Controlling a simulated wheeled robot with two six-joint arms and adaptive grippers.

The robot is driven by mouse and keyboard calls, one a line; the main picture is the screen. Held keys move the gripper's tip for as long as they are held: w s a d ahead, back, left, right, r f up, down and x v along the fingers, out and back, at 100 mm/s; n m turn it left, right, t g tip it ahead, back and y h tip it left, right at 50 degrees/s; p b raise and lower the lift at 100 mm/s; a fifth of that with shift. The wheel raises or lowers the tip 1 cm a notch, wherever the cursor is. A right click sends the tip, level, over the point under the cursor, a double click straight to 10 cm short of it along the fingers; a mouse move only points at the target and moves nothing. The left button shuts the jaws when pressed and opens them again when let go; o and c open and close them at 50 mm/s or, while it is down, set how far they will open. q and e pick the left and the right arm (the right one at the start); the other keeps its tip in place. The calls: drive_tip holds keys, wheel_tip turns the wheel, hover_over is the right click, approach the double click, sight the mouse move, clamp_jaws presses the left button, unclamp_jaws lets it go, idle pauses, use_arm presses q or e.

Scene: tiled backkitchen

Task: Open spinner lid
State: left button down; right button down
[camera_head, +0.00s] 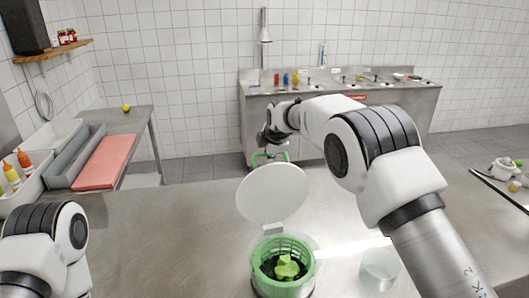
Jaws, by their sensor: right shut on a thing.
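The salad spinner (255,245) stands on the steel counter at the bottom centre. Its green basket holds dark and light green leaves, and its top is uncovered. The round white spinner lid (272,193) is raised above and behind the spinner, tilted steeply with its flat side facing me. My right gripper (270,152) is at the green handle (258,158) at the lid's upper edge, shut on it; the exact grip is partly hidden. My left arm shows at the lower left, but its gripper is out of view.
A clear container (379,265) stands right of the spinner. White bins with sauce bottles (24,160) and a red cutting board (102,162) are at left. The counter left of the spinner is clear.

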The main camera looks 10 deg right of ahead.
drive_tip(key=shift+w+f, duration=0.15)
drive_tip(key=shift+f, duration=0.15)
drive_tip(key=shift+a+g, duration=0.15)
drive_tip(key=shift+g, duration=0.15)
drive_tip(key=shift+s+r, duration=0.15)
drive_tip(key=shift+s, duration=0.1)
drive_tip(key=c, duration=1.2)
unclamp_jaws()
drive_tip(key=shift+w, duration=0.2)
drive_tip(key=v, duration=1.1)
drive_tip(key=shift+s+r, duration=0.25)
drive_tip(key=shift+r, duration=0.1)
